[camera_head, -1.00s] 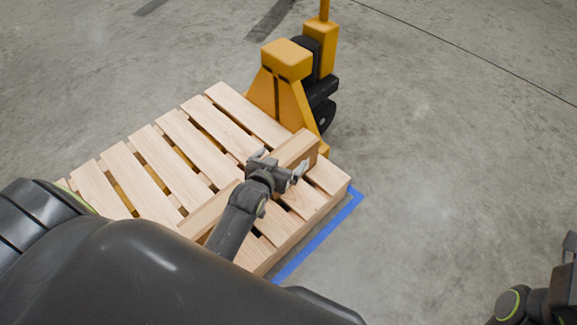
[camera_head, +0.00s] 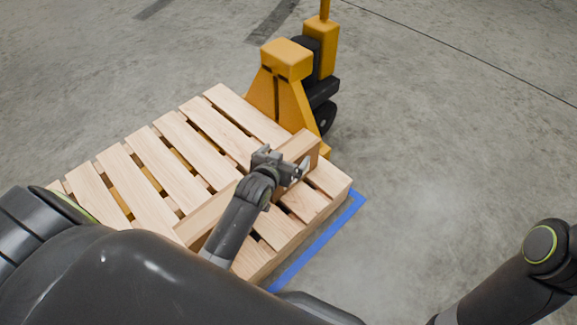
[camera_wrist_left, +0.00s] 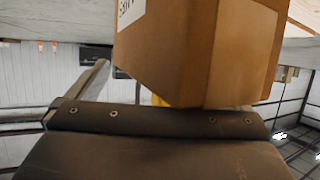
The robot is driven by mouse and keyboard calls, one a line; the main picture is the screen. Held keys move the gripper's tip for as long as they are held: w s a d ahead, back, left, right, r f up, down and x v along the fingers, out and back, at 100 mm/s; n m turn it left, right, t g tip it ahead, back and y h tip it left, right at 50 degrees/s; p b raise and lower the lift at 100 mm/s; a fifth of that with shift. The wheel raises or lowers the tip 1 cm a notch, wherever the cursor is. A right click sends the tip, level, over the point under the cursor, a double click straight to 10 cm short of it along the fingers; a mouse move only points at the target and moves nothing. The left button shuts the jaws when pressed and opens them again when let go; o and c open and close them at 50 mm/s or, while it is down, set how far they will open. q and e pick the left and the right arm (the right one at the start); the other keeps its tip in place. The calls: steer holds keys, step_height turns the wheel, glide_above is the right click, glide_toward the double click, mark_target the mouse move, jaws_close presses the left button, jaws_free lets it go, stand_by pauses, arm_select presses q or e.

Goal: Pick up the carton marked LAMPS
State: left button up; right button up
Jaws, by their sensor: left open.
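A brown carton (camera_wrist_left: 200,60) fills the upper middle of the left wrist view, close in front of my left gripper. It has a white label (camera_wrist_left: 130,10) with dark print, cut off by the frame edge, so I cannot read whether it says LAMPS. In the head view, brown box-like surfaces (camera_head: 299,147) show on both sides of my left gripper (camera_head: 282,167), on the pallet. I cannot tell there whether they are one carton or two. My left gripper is open over them, its jaws apart. My right gripper is out of view.
The slatted wooden pallet (camera_head: 155,190) lies on the concrete floor, with blue tape (camera_head: 318,243) along its right side. A yellow pallet jack (camera_head: 288,60) stands at its far end. The floor to the right is clear.

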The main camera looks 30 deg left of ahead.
arm_select(q)
steer(key=c, duration=1.9)
steer(key=shift+r, duration=0.1)
steer(key=shift+c, duration=1.4)
steer(key=shift+s, duration=0.1)
